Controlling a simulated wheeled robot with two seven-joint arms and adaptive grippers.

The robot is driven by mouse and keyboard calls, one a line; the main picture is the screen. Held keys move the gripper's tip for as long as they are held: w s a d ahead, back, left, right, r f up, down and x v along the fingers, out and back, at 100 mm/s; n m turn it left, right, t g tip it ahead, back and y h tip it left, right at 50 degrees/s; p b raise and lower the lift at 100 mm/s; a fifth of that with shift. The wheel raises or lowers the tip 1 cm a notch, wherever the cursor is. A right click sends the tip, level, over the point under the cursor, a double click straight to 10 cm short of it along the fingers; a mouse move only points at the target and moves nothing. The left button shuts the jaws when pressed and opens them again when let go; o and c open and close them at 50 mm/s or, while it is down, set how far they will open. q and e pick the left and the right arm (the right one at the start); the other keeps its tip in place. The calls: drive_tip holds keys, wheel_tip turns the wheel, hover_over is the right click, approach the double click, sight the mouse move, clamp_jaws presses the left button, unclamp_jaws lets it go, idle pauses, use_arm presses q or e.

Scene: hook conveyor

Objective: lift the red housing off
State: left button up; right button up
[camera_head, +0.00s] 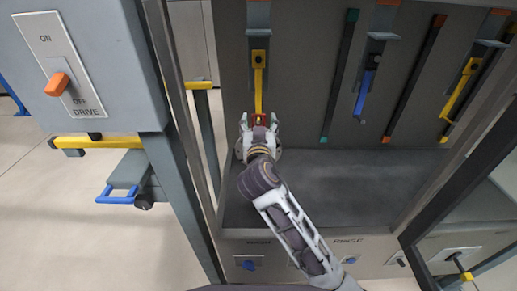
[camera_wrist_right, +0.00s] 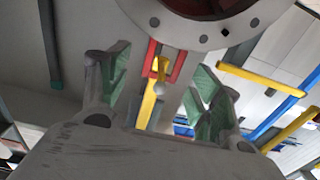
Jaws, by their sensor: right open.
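The red housing (camera_head: 261,118) hangs at the lower end of a yellow hook (camera_head: 259,82) in the head view, mostly hidden by my right gripper. My right gripper (camera_head: 259,130) is at the housing, with its fingers spread. In the right wrist view the red housing (camera_wrist_right: 178,66) appears as a U-shaped red piece with the yellow hook (camera_wrist_right: 158,78) in its middle. There the green-padded fingers of my right gripper (camera_wrist_right: 155,88) stand apart on either side of it, with gaps visible. My left gripper is not in view.
A blue hook (camera_head: 366,85) and another yellow hook (camera_head: 461,90) hang farther right. A dark shelf (camera_head: 350,175) lies below them. A grey control box (camera_head: 90,65) with an orange switch and a metal post (camera_head: 180,90) stand at left.

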sight(259, 116)
drive_tip(key=w, duration=0.2)
drive_tip(key=shift+w+a+p, duration=0.1)
drive_tip(key=shift+w+p, duration=0.2)
drive_tip(key=shift+w, duration=0.55)
drive_tip(key=shift+c, duration=1)
drive_tip(key=c, duration=0.5)
clamp_jaws()
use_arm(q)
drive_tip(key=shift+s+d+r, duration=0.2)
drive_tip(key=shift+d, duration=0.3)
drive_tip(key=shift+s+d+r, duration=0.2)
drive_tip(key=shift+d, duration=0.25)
